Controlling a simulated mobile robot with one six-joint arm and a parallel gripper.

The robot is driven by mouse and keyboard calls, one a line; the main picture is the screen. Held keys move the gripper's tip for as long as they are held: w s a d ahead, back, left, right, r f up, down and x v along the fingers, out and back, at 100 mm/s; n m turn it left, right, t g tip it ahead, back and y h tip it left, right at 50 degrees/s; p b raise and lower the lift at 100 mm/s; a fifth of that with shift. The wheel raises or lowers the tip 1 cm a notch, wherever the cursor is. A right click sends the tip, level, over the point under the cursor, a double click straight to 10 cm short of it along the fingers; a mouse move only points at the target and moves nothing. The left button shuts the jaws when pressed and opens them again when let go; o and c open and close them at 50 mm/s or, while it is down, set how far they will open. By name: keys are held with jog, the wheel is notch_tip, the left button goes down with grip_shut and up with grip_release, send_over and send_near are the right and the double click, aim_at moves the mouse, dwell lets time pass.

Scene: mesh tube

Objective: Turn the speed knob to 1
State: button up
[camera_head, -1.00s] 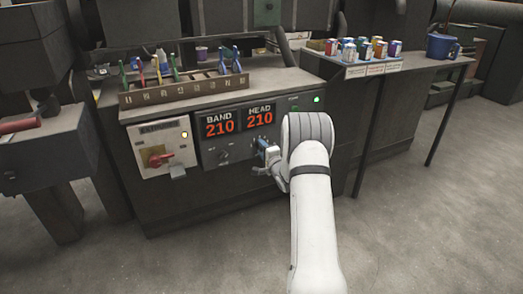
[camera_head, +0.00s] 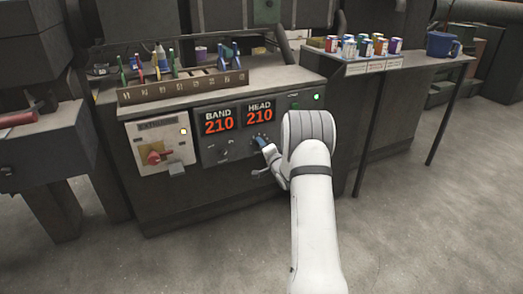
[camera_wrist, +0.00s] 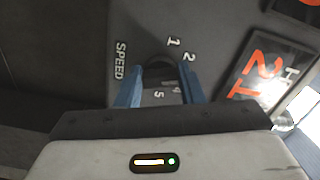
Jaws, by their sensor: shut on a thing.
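The speed knob (camera_wrist: 159,64) is a dark round knob on the grey control panel, mostly hidden between my gripper's blue fingers. The SPEED label (camera_wrist: 120,60) and printed numbers 1 (camera_wrist: 174,42), 2 (camera_wrist: 189,57) and 5 (camera_wrist: 159,95) surround it in the wrist view; other marks are partly covered. I cannot tell which number the knob points to. My gripper (camera_wrist: 161,82) is shut on the knob, with one finger on each side. In the head view my gripper (camera_head: 262,143) is at the panel's right part, below the HEAD display (camera_head: 259,116).
The BAND display (camera_head: 219,122) is left of the HEAD one. Further left is a pale panel (camera_head: 142,133) with a red switch (camera_head: 154,153). A tool rack (camera_head: 182,91) stands on top.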

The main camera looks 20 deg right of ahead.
jog(key=shift+d+f+n+b, duration=0.1)
jog(key=shift+n+b, duration=1.7)
jog(key=shift+n, duration=1.3)
jog(key=shift+d+f+n+b, duration=0.1)
jog(key=shift+n+b, duration=1.7)
jog(key=shift+n, duration=1.3)
jog(key=o, duration=1)
jog(key=shift+s+p, duration=1.2)
jog(key=shift+s, duration=2.7)
